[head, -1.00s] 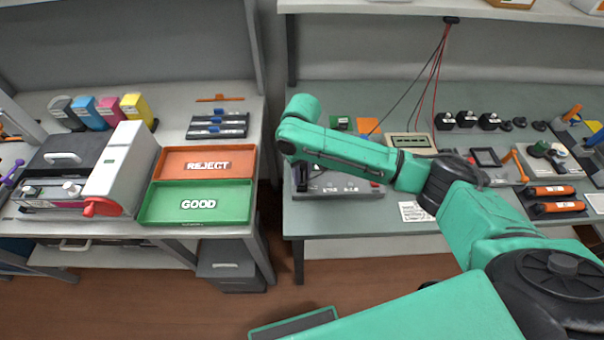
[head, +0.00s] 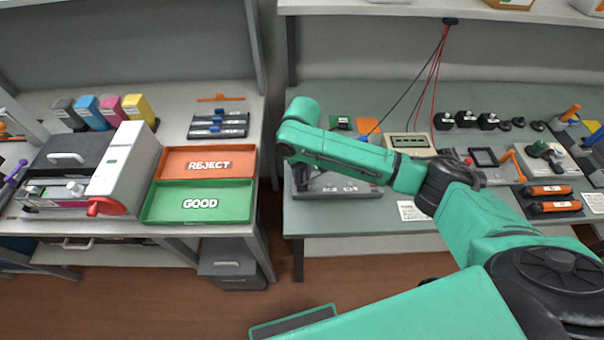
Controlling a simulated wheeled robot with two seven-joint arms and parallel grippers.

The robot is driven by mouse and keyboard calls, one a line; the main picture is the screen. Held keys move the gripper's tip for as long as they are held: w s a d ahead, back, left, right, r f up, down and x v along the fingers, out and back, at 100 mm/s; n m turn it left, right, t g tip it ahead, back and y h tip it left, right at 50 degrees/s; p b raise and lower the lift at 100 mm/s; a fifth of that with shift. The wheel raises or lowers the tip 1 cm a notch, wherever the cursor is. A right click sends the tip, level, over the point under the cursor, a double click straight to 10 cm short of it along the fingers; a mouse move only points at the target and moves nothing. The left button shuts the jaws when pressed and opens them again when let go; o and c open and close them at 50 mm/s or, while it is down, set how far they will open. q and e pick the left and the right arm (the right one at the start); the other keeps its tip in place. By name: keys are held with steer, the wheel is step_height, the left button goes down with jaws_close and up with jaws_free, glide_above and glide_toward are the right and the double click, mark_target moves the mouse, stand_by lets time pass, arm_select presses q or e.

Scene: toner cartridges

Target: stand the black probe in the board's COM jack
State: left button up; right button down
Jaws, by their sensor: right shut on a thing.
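The grey board (head: 338,189) lies on the right bench near its front edge, with white labels along its front. My right arm reaches over it and hides its back and most of its top. My right gripper (head: 301,178) points down at the board's left end, mostly hidden under the wrist, and is shut on the black probe. The probe itself and the COM jack are hidden, so I cannot tell whether they touch. A black lead (head: 402,98) runs from the shelf hook down behind my arm. My left gripper is not in view.
Red leads (head: 437,75) hang beside the black one. A beige meter (head: 410,141) stands behind my forearm. A white label card (head: 411,211) lies right of the board. A gap separates this bench from the left one with the REJECT (head: 235,162) and GOOD (head: 170,205) trays.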

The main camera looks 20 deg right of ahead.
steer(key=c, duration=0.6)
jaws_free()
step_height(320, 180, up, 15)
steer(key=b, duration=0.1)
steer(key=shift+f, duration=0.2)
steer(key=shift+f, duration=0.1)
